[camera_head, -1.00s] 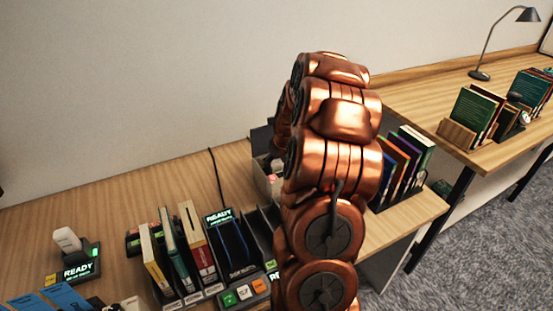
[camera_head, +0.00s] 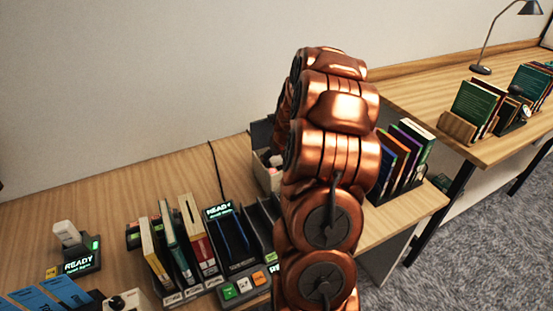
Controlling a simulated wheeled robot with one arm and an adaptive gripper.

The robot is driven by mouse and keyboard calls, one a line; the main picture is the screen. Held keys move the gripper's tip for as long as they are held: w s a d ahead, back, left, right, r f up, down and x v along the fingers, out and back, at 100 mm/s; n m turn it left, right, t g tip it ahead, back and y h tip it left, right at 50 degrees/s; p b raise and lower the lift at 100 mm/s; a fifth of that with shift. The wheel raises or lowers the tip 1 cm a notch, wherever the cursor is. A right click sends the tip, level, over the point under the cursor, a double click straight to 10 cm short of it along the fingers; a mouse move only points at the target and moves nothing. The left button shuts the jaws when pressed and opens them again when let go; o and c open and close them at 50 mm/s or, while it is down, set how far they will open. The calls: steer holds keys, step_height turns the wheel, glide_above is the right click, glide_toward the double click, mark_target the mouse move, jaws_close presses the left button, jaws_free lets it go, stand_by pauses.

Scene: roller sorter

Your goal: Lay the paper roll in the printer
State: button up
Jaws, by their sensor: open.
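My copper arm fills the middle of the view, and my gripper at its end is not visible. I cannot make out a paper roll or clearly identify the printer. An open box (camera_head: 267,178) with small pale and pink items stands at the back, partly hidden behind my arm. A dark upright panel (camera_head: 262,133) rises behind it. A white device with a dark knob (camera_head: 124,301) is cut off by the bottom edge.
A dark dock with a lit READY screen (camera_head: 218,212) stands beside several upright books (camera_head: 178,245). A handheld scanner (camera_head: 67,233) rests at a READY stand (camera_head: 79,264) on the left. More books (camera_head: 403,155) stand to the right. Bare desk (camera_head: 60,200) lies along the wall.

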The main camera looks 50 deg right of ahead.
steer(key=v, duration=1.2)
steer(key=shift+w, duration=0.1)
stand_by(0.6)
steer(key=s+a+r+n+g+y, duration=0.1)
steer(key=s+a+n, duration=0.3)
steer(key=a+n, duration=0.75)
steer(key=s+a+r+n+g+y, duration=0.1)
steer(key=s+a+r+n+g, duration=0.15)
steer(key=a+n, duration=0.85)
steer(key=s+a+n+g, duration=0.1)
steer(key=s+a+n, duration=0.5)
steer(key=s+n, duration=0.2)
steer(key=s+a+f+n+g, duration=0.1)
steer(key=s+a+n, duration=0.6)
steer(key=s+n, duration=0.2)
steer(key=shift+s+a+g+h, duration=0.3)
steer(key=shift+s+g, duration=0.05)
steer(key=shift+s, duration=0.85)
